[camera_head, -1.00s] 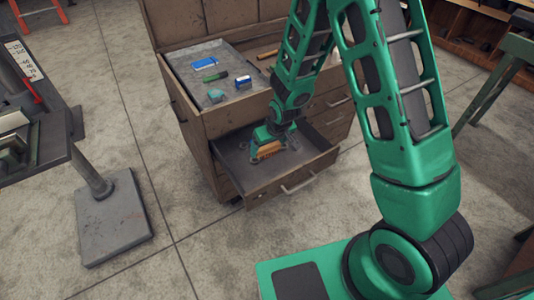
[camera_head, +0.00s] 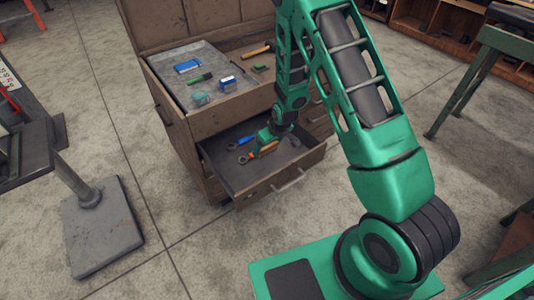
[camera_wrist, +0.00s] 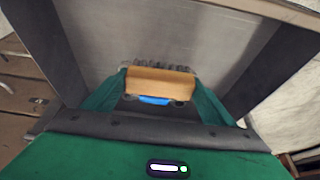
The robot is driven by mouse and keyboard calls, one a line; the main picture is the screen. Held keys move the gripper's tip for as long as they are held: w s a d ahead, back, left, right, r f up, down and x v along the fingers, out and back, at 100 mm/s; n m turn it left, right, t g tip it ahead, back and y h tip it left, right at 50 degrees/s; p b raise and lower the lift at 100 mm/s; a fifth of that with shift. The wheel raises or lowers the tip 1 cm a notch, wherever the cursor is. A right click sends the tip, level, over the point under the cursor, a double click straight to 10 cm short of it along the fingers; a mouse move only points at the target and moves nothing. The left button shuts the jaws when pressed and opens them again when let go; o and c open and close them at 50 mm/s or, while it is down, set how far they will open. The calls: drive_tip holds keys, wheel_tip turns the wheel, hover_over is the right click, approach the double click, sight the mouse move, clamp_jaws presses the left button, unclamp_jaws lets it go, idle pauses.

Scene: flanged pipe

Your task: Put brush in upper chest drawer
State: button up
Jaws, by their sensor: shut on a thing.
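The brush, a light wooden block (camera_wrist: 160,82) with dark bristles, is between my gripper's fingers in the wrist view. In the head view the brush shows as a small orange-brown piece (camera_head: 268,149). My gripper (camera_head: 263,141) is shut on it, inside the outline of the open upper chest drawer (camera_head: 238,190). I cannot tell whether the brush touches the drawer floor. A blue-handled tool (camera_head: 243,141) and a ring-ended tool (camera_head: 245,158) lie in the drawer to the left of my gripper. My forearm hides part of the drawer's back.
The chest's top tray (camera_head: 170,73) above the drawer holds several small items, including a blue box (camera_head: 187,66) and a green-handled tool (camera_head: 200,78). A hammer (camera_head: 256,50) lies behind. A table (camera_head: 30,150) with a square foot stands at left.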

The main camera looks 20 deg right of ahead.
sight(269, 151)
drive_tip(key=shift+f, duration=2.05)
drive_tip(key=shift+f, duration=0.6)
drive_tip(key=o, duration=0.9)
drive_tip(key=shift+o, duration=0.2)
drive_tip(key=shift+r, duration=0.15)
drive_tip(key=shift+r, duration=0.3)
drive_tip(key=v, duration=1.2)
drive_tip(key=shift+d+r, duration=0.15)
drive_tip(key=shift+r, duration=0.1)
